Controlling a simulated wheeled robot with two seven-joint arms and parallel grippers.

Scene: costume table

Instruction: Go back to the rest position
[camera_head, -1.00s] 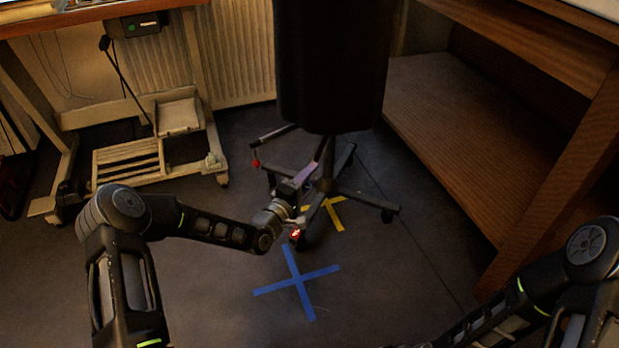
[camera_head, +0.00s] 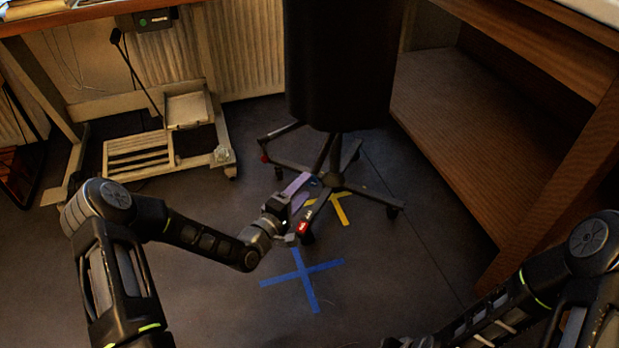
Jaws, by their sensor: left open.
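My left gripper (camera_head: 309,202) is open and empty, out in front of me in the middle of the head view, above the dark floor. One finger looks purplish and the other has a red mark. My left arm comes in from the lower left and bends at the elbow. My right arm comes in from the lower right and runs down to the bottom edge; its gripper is out of the picture.
A black chair (camera_head: 338,65) on a wheeled base stands just beyond my left gripper. A wooden shelf unit (camera_head: 470,140) is at right, a desk frame (camera_head: 222,130) at left. Blue tape (camera_head: 301,276) and yellow tape (camera_head: 341,209) mark the floor.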

